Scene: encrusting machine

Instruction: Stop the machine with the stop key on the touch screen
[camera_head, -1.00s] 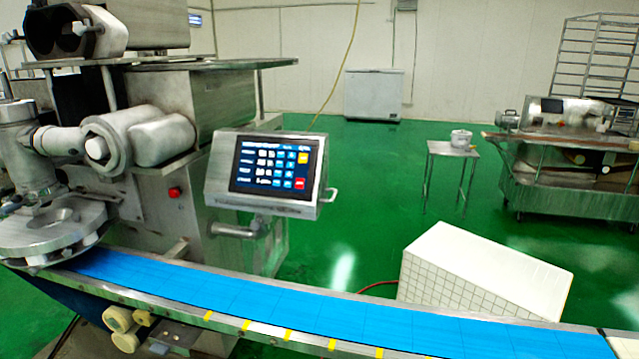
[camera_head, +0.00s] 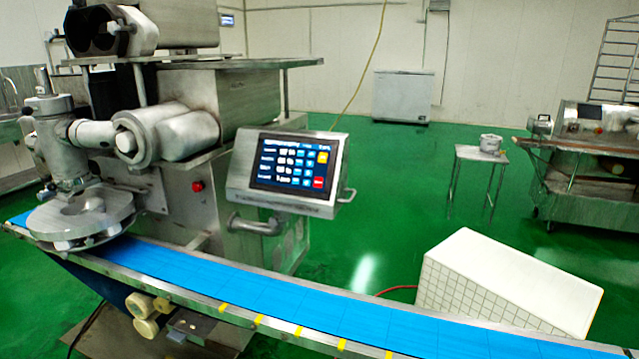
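The touch screen (camera_head: 292,165) is a dark panel in a grey metal housing on the side of the encrusting machine (camera_head: 180,185), left of the picture's middle. It shows rows of labels, white fields and blue keys. A yellow key (camera_head: 322,157) sits at its upper right and a red key (camera_head: 318,183) at its lower right; I cannot read the lettering on the red key, so which one is the stop key is not certain. Neither of my grippers is in view, and nothing covers the screen.
A blue conveyor belt (camera_head: 270,297) runs across the front, between me and the screen. A red button (camera_head: 197,186) is on the machine's body. A white box (camera_head: 520,285) stands behind the belt at the right. Green floor is open beyond, with a small table (camera_head: 481,155) and a white chest (camera_head: 403,96).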

